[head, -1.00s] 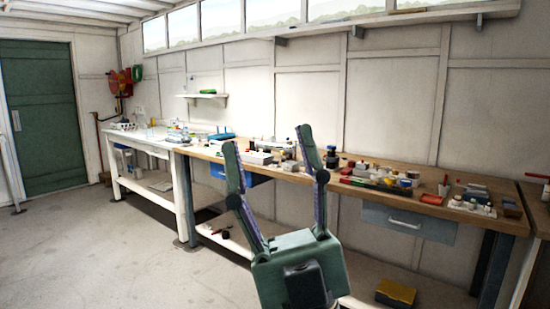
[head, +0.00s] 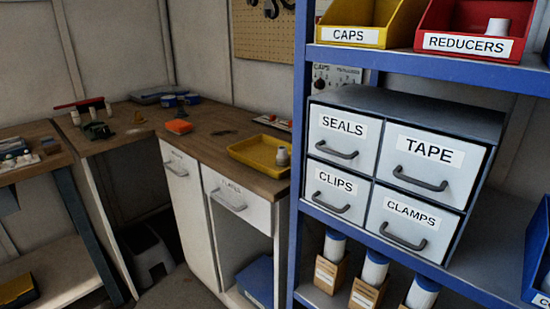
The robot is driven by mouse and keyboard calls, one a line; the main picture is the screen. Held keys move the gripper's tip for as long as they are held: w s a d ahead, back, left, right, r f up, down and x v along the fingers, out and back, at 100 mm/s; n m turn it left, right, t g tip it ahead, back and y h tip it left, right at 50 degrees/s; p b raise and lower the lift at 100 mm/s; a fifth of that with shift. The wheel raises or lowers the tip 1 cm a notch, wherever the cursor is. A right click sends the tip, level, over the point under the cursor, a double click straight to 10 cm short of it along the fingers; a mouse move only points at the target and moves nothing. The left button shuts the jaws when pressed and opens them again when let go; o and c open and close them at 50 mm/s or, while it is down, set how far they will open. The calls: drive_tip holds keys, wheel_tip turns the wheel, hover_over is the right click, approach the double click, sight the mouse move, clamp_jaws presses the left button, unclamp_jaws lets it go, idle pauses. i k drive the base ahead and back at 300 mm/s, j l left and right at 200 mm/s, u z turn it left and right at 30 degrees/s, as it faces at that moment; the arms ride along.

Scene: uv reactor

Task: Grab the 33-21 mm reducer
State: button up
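A red bin (head: 466,21) labelled REDUCERS stands on the top shelf at the upper right of the head view. A pale, stepped round fitting (head: 497,28) shows inside it; its size cannot be read. Another small pale fitting (head: 283,157) stands at the right end of a yellow tray (head: 252,148) on the wooden bench. I cannot tell whether either is the 33-21 mm reducer. My gripper is not in view.
A blue bin (head: 540,262) sits at the right edge.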

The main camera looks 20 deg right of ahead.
sight(282, 159)
drive_tip(key=i+j, duration=0.2)
drive_tip(key=i+j+z, duration=0.1)
drive_tip(key=z, duration=0.35)
drive_tip(key=j+z, duration=0.3)
drive_tip(key=z, duration=1.35)
drive_tip(key=i+j, duration=0.05)
